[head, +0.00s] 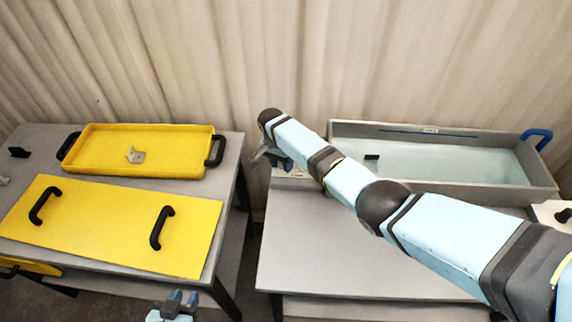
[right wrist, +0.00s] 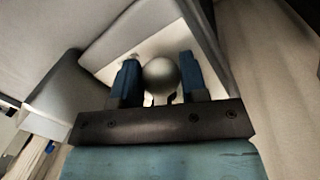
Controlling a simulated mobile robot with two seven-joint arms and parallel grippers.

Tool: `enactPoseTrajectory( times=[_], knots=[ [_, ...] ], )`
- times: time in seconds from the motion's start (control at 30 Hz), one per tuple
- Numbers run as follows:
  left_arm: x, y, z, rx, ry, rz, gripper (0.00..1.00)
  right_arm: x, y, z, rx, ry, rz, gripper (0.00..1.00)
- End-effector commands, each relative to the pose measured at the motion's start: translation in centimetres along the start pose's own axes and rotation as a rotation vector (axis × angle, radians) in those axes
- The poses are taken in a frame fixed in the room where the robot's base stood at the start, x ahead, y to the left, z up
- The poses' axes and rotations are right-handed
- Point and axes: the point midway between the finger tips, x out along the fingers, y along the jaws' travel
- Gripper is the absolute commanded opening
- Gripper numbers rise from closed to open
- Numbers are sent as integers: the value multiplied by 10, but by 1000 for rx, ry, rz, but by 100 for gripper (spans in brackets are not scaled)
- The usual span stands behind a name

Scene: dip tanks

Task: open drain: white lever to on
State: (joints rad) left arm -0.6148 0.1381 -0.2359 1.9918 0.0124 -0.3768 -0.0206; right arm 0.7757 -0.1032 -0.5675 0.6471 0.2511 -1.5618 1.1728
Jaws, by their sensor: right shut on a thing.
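In the right wrist view, a pale grey-white ball knob (right wrist: 160,75), which looks like the end of the white lever, sits between the two blue fingers of my right gripper (right wrist: 161,82). The gripper is shut on it. In the head view my right gripper (head: 266,154) is at the left end of the grey tank (head: 340,130), and my wrist hides the lever there. Its on or off position cannot be read. My left gripper (head: 183,298) is at the bottom edge, empty, its fingers apart.
The tank holds clear liquid and has a blue handle (head: 538,137) at right. A white plate with a black part (head: 553,213) lies at the right edge. A yellow tray (head: 140,168) and yellow lid (head: 110,228) are on the left table. The right table's front (head: 340,255) is clear.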

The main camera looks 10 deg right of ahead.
Motion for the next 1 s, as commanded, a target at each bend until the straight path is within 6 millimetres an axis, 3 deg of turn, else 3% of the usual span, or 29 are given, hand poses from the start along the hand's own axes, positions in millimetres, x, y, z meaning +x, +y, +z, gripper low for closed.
enactPoseTrajectory(
  times=[0.57, 0.6, 0.63, 1.0],
  knots=[
    [0, -2, -1, 0, 3, -3, 32, -3, -3, -3, 35, -3, -4, 0],
    [0, -2, -1, 0, 3, -3, 32, -3, -3, -3, 35, -2, -4, 45],
    [0, -2, -1, 0, 3, -3, 32, -3, -3, -3, 35, -2, -4, 49],
    [0, -2, 0, 0, -1, -3, 32, -8, -3, -2, 33, -4, -3, 49]
  ],
)
